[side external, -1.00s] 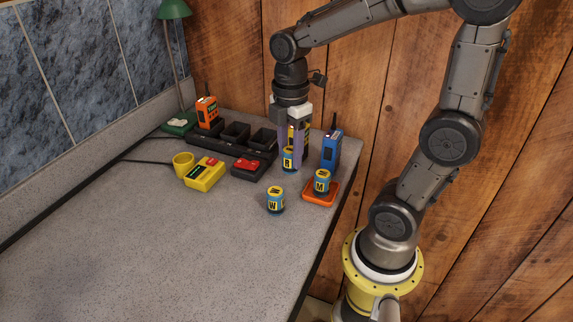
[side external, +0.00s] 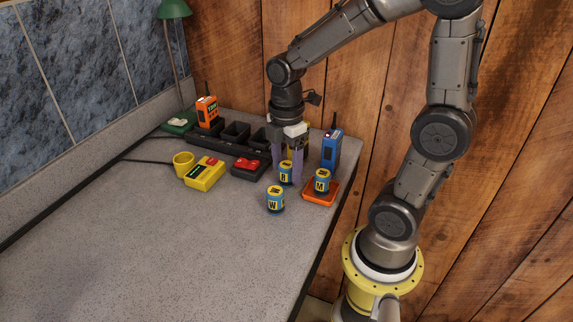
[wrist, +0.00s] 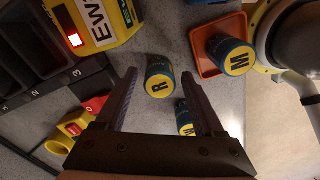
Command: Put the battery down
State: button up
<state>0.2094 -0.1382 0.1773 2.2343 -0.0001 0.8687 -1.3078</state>
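In the wrist view the same battery (wrist: 160,77) shows between the spread fingertips (wrist: 159,74), with a gap on both sides, so the gripper is open. A similar battery marked W (side external: 275,203) stands on the counter just in front; in the wrist view the right finger partly hides it. A battery marked M (side external: 322,184) stands on a small orange tray (side external: 320,198) to the right.
A blue radio (side external: 331,152) stands behind the tray. A yellow radio (wrist: 90,25) is close behind my gripper. The counter's front left is clear.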

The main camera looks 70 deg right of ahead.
aim_at(286, 165)
jog(key=shift+r, duration=0.15)
notch_tip(286, 165, up, 11)
jog(key=s+a+f+m+t, duration=0.2)
jog(key=s+a+m+t, duration=0.3)
jog(key=s+m, duration=0.3)
jog(key=shift+m+t, duration=0.3)
jog(key=shift+m, duration=2)
jog(key=shift+a+f, duration=0.1)
